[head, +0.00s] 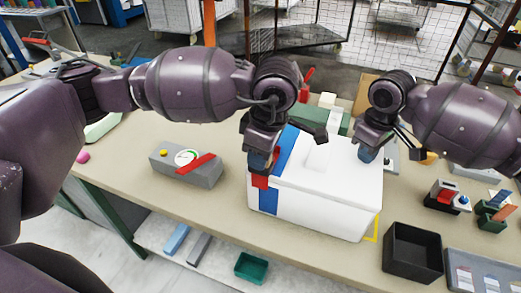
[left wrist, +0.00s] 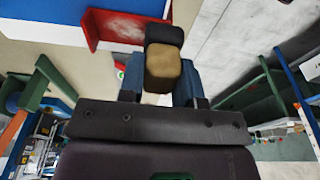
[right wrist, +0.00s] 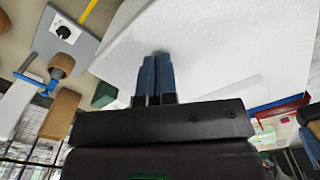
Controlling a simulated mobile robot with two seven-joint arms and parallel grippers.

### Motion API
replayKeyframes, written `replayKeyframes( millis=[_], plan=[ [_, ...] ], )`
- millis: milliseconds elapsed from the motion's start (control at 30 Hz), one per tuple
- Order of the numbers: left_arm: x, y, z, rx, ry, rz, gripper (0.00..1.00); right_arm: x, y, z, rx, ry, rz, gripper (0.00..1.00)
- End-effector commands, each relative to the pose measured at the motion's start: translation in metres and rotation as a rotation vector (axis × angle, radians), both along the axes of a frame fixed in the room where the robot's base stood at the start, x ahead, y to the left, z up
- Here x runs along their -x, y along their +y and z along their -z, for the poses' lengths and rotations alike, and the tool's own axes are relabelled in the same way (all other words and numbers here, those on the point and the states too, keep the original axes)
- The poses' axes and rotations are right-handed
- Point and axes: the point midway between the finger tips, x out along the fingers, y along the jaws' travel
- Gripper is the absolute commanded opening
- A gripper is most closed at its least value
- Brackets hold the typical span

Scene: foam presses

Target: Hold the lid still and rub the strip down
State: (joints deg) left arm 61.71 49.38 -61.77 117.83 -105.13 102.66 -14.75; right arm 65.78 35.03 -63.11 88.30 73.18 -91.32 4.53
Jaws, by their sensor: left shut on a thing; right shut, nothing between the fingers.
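The white box (head: 315,205) stands on the bench with its white lid (head: 345,168) on. A blue strip (head: 285,150) runs over the lid's left end and continues down the front face. My left gripper (head: 260,160) is at the front left edge of the lid, by the strip. In the left wrist view its blue fingers are shut on a tan and black block (left wrist: 162,68). A red piece (head: 260,182) shows just below it, also in the left wrist view (left wrist: 95,28). My right gripper (head: 368,153) is shut and empty, fingertips at the lid's right side; contact is unclear.
A grey gauge box (head: 187,168) with a red bar lies left of the white box. A black open bin (head: 412,252) and a grey tray (head: 485,270) are at the front right. Small devices (head: 448,196) stand at the right. The bench between gauge box and white box is clear.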

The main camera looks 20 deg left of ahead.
Motion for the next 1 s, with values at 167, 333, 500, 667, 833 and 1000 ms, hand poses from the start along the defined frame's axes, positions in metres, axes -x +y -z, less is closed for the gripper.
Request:
replayKeyframes(
  millis=[167,333,500,667,833,1000],
  plan=[
    [0.000,0.000,0.005,0.000,0.000,0.000,0.13,0.002,-0.001,0.007,0.005,0.010,0.001,0.00],
    [0.000,0.000,0.008,-0.001,0.000,0.000,0.13,0.002,-0.001,0.007,0.005,0.010,0.001,0.00],
    [0.000,0.000,0.010,-0.001,0.000,0.000,0.13,0.002,-0.001,0.007,0.006,0.011,0.001,0.00],
    [-0.003,0.000,0.010,-0.001,0.000,-0.001,0.13,0.002,-0.002,0.007,0.006,0.011,0.001,0.00],
    [-0.011,0.000,0.009,-0.001,0.000,-0.001,0.13,0.002,-0.002,0.007,0.006,0.011,0.001,0.00],
    [-0.015,-0.001,0.009,0.000,0.000,0.000,0.13,0.002,-0.002,0.007,0.007,0.010,0.001,0.00]
  ],
)
